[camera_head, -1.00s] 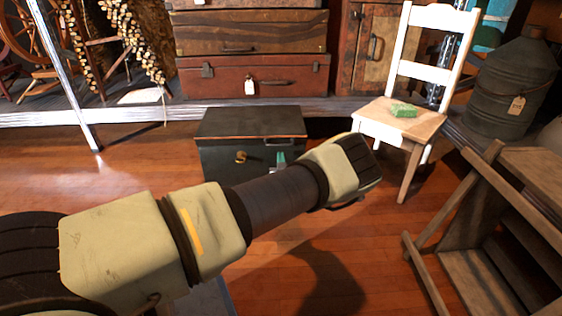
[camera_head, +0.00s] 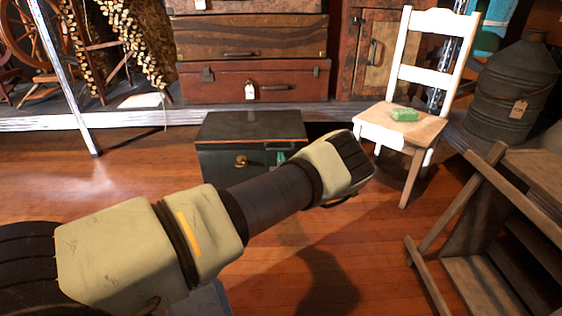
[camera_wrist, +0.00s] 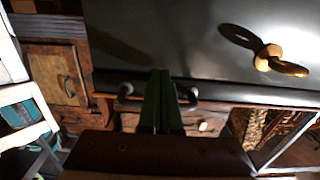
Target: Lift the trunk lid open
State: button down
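The dark trunk (camera_head: 225,165) stands on the wooden floor with its lid (camera_head: 250,125) shut. A brass latch (camera_head: 241,161) is on its front, and a dark handle (camera_head: 280,149) is to the latch's right. In the wrist view, the trunk's grey face (camera_wrist: 180,35), the brass latch (camera_wrist: 275,62) and the handle's curved ends (camera_wrist: 125,91) show. My gripper (camera_wrist: 161,85) has its green fingers close together, between the handle's ends. They hide the bar's middle, so I cannot tell contact. In the head view, my wrist covers the trunk's lower right; only a green fingertip (camera_head: 280,158) shows.
A white chair (camera_head: 418,75) with a green item (camera_head: 405,115) on its seat stands right of the trunk. Stacked cases (camera_head: 250,80) rest on a ledge behind. A wooden frame (camera_head: 455,210) stands at the right. Floor (camera_head: 90,180) to the left is open.

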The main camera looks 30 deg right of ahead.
aim_at(281, 140)
jog(key=shift+w+d+b, duration=0.3)
jog(key=shift+w+b, duration=0.05)
jog(key=shift+w, duration=0.3)
jog(key=shift+s+a, duration=0.15)
jog(key=shift+s, duration=0.15)
jog(key=shift+r, duration=0.1)
jog(key=shift+r+p, duration=1.15)
jog(key=shift+r, duration=0.2)
jog(key=shift+r+p, duration=0.95)
jog(key=shift+r, duration=0.25)
